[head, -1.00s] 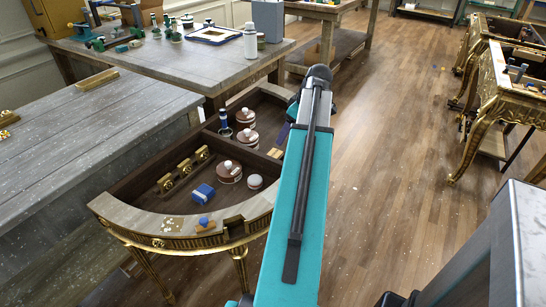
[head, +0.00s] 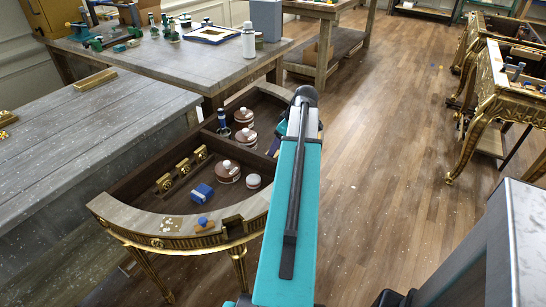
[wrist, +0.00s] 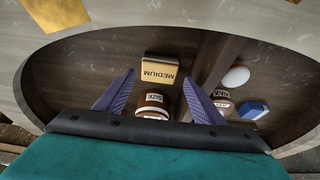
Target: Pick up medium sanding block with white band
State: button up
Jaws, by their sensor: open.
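In the wrist view a tan sanding block (wrist: 157,73) with a white band reading MEDIUM lies inside the curved console (wrist: 45,95). My gripper (wrist: 158,80) is open, with its two purple fingers spread to the left and right of the block's place in the picture. Nothing is held; I cannot tell how far the fingertips are above the block. In the head view my arm covers much of the console's right end, and I cannot make out the tan block there.
Lidded jars (head: 229,172) stand in the console, one (wrist: 152,104) close below the block in the wrist view. A blue block (head: 201,194) with a pale band lies near the front. Dividers and a raised rim bound the compartments. Grey workbenches (head: 85,130) stand left and behind.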

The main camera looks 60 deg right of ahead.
jog(key=shift+w+f, duration=0.1)
jog(key=shift+f, duration=0.2)
jog(key=shift+p+x, duration=0.45)
jog(key=shift+x, duration=2.1)
jog(key=c, duration=0.8)
